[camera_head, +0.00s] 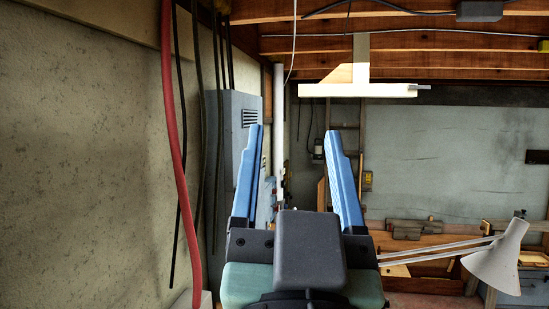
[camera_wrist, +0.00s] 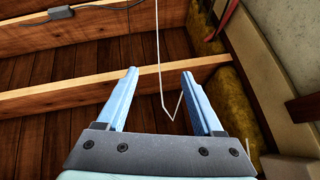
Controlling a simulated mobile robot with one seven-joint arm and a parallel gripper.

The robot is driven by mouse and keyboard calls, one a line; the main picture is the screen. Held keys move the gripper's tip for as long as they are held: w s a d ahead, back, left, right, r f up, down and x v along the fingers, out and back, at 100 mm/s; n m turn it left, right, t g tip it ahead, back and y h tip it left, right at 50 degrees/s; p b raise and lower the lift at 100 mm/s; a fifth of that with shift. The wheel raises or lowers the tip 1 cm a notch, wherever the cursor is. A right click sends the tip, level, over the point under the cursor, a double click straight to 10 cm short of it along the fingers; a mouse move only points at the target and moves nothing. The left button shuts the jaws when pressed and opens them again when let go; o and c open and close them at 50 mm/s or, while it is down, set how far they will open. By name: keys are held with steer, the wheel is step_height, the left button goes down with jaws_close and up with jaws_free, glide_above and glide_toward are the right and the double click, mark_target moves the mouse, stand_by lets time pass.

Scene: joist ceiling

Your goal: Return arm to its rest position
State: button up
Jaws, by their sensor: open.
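My gripper (camera_head: 298,140) is in the middle of the head view, raised and pointing up. Its two blue fingers are spread apart, with nothing between them. In the wrist view my gripper (camera_wrist: 160,72) is also open and empty, facing the wooden ceiling joists (camera_wrist: 100,95). A thin white cord (camera_wrist: 160,60) hangs from above and shows between the fingers in that view; I cannot tell how near it is.
A wall (camera_head: 90,150) with a red hose (camera_head: 178,150) and dark cables stands at left. A grey cabinet (camera_head: 235,110) is behind the gripper. A white lamp (camera_head: 497,262) is at lower right. A light fixture (camera_head: 360,90) hangs from the ceiling. A workbench (camera_head: 430,245) stands behind.

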steer(key=s+a+r+n+t+y, duration=0.1)
steer(key=s+a+r+t, duration=0.1)
steer(key=s+r, duration=0.2)
steer(key=shift+n, duration=0.4)
steer(key=shift+s, duration=0.1)
